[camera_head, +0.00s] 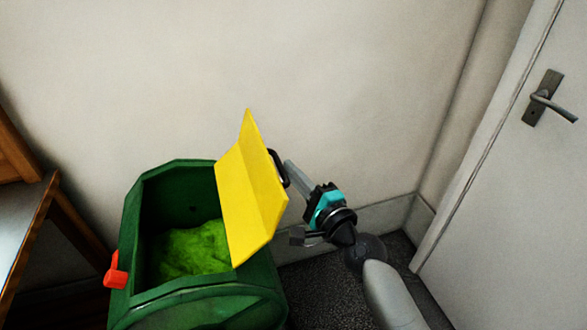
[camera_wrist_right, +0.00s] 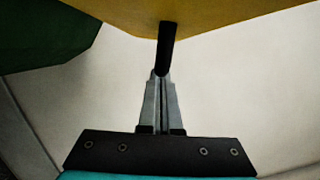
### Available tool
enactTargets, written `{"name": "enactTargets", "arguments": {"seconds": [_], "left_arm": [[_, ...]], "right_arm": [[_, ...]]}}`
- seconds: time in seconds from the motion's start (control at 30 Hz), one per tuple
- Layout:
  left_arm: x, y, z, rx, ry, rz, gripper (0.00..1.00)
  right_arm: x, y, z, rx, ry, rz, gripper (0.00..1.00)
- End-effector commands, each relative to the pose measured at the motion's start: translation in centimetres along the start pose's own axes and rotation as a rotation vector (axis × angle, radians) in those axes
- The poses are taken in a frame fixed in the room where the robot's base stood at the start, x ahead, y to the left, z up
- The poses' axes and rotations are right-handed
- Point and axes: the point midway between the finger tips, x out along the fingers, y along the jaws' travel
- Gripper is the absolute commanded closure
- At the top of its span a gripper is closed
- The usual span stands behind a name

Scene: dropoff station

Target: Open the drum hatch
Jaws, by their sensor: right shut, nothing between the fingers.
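The green drum (camera_head: 190,306) stands at lower left with its top opening uncovered, showing bright green material (camera_head: 190,250) inside. Its yellow hatch (camera_head: 250,192) is raised and stands steeply along the right side of the opening. A black handle (camera_head: 279,168) is on the hatch's right face. My right gripper (camera_head: 289,166) is shut and empty, with its fingertips at the handle. In the wrist view the handle (camera_wrist_right: 166,45) comes down from the hatch (camera_wrist_right: 200,14) to the closed fingertips (camera_wrist_right: 160,76); I cannot tell if they touch. My left gripper is not in view.
A red-orange part (camera_head: 116,271) sticks out from the drum's left side. A wooden table (camera_head: 27,222) stands at the left edge. A plain wall (camera_head: 360,90) is behind, and a door (camera_head: 510,170) with a lever handle is at right. Dark floor shows between drum and door.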

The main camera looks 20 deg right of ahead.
Motion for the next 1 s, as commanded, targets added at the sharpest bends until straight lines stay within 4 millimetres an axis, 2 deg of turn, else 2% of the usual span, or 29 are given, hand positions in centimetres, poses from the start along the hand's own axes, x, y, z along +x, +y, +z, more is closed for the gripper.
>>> {"name": "enactTargets", "arguments": {"seconds": [0.03, 0.3, 0.43, 0.73, 1.0], "left_arm": [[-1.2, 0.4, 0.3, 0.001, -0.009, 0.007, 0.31], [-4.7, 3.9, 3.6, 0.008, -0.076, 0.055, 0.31], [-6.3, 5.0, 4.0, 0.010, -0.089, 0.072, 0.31], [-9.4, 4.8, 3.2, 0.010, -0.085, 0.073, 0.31], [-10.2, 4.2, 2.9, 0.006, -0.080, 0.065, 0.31]], "right_arm": [[0.1, -0.8, 0.4, -0.033, -0.003, 0.010, 1.00], [0.6, -2.3, 2.2, -0.105, -0.005, 0.028, 1.00], [0.8, -2.8, 3.1, -0.147, -0.003, 0.040, 1.00], [1.3, -3.5, 5.1, -0.264, -0.003, 0.069, 1.00], [1.5, -3.5, 5.7, -0.310, -0.003, 0.079, 1.00]]}}
